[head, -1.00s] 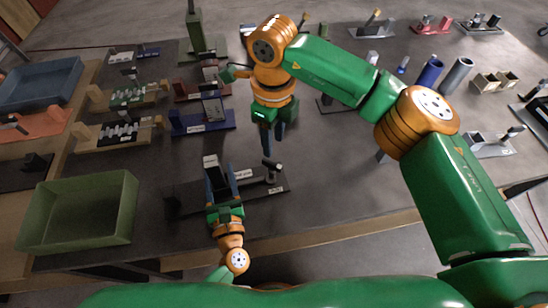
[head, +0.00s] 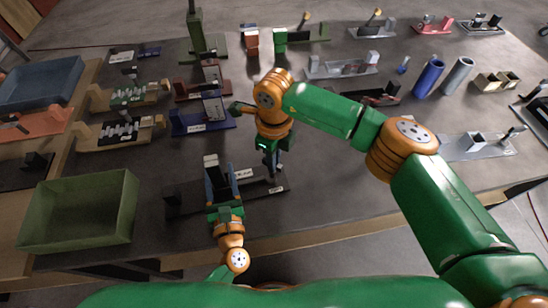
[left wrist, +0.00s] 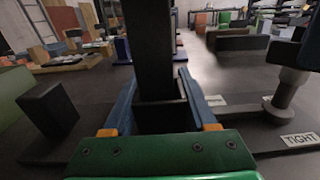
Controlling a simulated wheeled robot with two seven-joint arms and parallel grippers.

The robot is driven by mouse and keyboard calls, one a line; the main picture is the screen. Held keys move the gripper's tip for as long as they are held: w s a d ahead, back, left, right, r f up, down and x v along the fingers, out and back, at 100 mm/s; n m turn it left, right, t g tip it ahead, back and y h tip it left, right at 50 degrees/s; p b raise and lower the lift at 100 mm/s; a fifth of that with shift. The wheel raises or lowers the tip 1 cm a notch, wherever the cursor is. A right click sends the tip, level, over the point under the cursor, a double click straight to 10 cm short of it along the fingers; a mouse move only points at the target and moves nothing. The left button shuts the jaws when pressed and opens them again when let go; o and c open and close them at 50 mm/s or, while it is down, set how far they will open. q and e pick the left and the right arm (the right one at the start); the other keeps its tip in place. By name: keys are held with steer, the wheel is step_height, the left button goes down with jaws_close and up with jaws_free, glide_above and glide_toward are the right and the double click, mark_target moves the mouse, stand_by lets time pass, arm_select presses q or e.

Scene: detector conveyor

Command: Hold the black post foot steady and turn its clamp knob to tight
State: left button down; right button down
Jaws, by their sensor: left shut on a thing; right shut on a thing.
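The black post foot (head: 252,194) lies flat on the dark table near its front edge, with an upright post that also stands in the left wrist view (left wrist: 154,45). My left gripper (head: 220,184) is shut on the post, a blue finger on each side of it. The clamp knob (left wrist: 284,96) stands on the right part of the foot, its top largely hidden by my right gripper. My right gripper (head: 272,160) is shut on the knob from above. A label reading TIGHT (left wrist: 300,139) lies in front of the knob; a second label behind is unreadable.
A green bin (head: 80,212) stands to the left. Blue (head: 203,122) and dark red (head: 203,90) fixtures are behind the foot. Blue (head: 428,77) and grey (head: 457,75) cylinders stand farther right.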

steer(key=shift+m, duration=0.4)
steer(key=m, duration=0.3)
steer(key=shift+m, duration=0.4)
steer(key=shift+a+m, duration=0.1)
steer(key=shift+m, duration=2)
steer(key=c, duration=0.9)
jaws_free()
step_height(320, 180, up, 12)
